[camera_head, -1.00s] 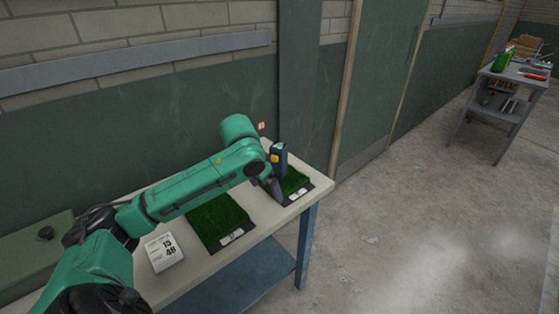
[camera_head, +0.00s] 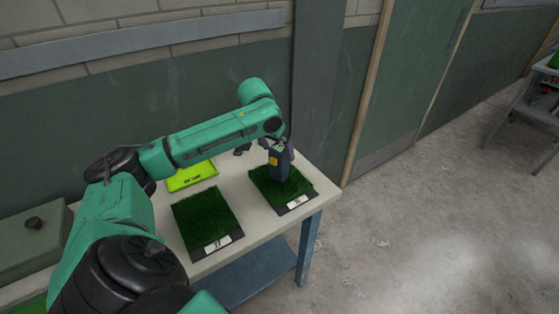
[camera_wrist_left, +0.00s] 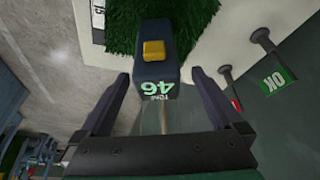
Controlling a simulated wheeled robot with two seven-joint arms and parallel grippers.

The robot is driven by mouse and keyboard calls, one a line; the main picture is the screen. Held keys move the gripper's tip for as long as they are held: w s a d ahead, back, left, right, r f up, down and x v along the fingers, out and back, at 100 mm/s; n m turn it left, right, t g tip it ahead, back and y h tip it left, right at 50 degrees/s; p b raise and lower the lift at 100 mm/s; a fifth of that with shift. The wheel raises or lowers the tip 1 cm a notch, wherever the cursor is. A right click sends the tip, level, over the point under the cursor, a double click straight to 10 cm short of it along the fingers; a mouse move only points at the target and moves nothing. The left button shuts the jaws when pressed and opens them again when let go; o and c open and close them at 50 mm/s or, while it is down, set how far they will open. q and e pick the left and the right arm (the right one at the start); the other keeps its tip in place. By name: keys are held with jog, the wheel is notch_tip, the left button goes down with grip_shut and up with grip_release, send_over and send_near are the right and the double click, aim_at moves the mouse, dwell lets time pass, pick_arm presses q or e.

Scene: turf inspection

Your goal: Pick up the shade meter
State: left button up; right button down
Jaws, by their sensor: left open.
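The shade meter (camera_head: 279,166) is a dark blue upright device with a yellow button. It stands on the right-hand turf sample (camera_head: 264,188). In the left wrist view the meter (camera_wrist_left: 157,66) shows its yellow button and a lit display reading 46. My left gripper (camera_head: 279,147) is at the top of the meter. In the left wrist view its open fingers (camera_wrist_left: 160,76) lie on either side of the meter's display end, with a visible gap on each side. How deep the fingers reach is hard to tell. My right gripper is not in view.
A second turf sample (camera_head: 207,221) lies to the left on the pale table (camera_head: 258,226). A bright green board (camera_head: 192,177) lies behind it. A small green OK tag (camera_wrist_left: 275,80) shows in the wrist view. A grey-green case (camera_head: 28,243) sits at the left.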

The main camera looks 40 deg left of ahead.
pick_arm(q)
jog(key=x, duration=0.1)
jog(key=p+x, duration=0.1)
jog(key=x, duration=0.3)
jog(key=shift+s+d+f, duration=0.15)
jog(key=shift+s+f, duration=0.05)
jog(key=shift+f, duration=0.35)
jog(key=shift+w, duration=0.1)
jog(key=shift+c, duration=0.6)
grip_shut()
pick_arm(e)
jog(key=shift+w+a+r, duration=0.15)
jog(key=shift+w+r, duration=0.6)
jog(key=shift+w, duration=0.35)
